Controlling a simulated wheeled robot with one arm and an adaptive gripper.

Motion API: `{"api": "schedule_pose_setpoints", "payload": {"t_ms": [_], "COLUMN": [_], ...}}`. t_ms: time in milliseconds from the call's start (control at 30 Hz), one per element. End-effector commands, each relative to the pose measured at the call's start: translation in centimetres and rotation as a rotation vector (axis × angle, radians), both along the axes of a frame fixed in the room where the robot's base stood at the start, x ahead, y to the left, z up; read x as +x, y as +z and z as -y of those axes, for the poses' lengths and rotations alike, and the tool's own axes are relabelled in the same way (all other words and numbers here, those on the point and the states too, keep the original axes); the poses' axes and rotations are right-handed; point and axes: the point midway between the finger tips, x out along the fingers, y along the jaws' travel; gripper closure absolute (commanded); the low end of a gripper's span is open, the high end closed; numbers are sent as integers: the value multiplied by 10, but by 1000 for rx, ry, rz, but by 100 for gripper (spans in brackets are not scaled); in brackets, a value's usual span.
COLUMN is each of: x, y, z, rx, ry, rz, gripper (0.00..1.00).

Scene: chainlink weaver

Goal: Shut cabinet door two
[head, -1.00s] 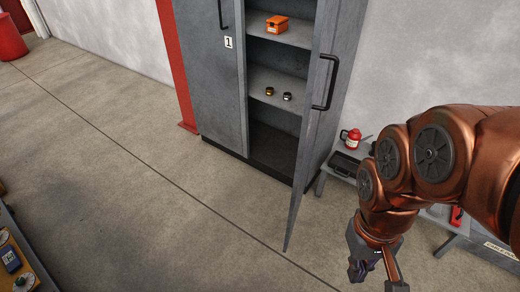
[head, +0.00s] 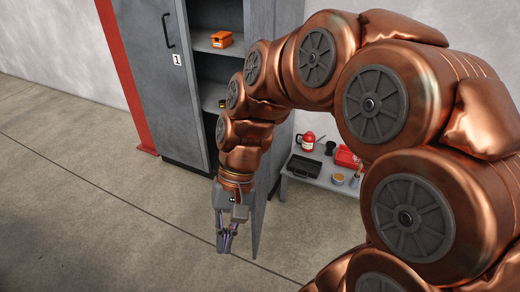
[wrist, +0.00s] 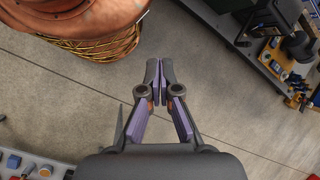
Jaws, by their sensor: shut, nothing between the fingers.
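The grey cabinet stands against the wall in the head view, with its left door (head: 178,110), marked 1, shut. Cabinet door two (head: 259,212) is the unmarked right door. It stands open, swung out toward me, and its lower end shows beside my arm. My arm hides most of it, including its handle. My gripper (head: 226,246) is shut and empty, just left of the door's lower end in the picture. I cannot tell whether they touch. The wrist view shows the closed fingertips (wrist: 160,70) over floor.
An orange box (head: 221,39) sits on a cabinet shelf. A low grey bench (head: 322,183) right of the cabinet holds a red can (head: 308,141), a black tray (head: 304,167) and a red box (head: 347,157). The floor left of the cabinet is clear.

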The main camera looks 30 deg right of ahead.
Motion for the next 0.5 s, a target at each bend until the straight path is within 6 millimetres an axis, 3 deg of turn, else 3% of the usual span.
{"api": "schedule_pose_setpoints", "payload": {"t_ms": [267, 500], "x": [72, 134], "y": [1, 0], "z": [8, 47], "rx": [234, 441], "ry": [-299, -561], "rz": [-133, -240], "gripper": [100, 100]}}
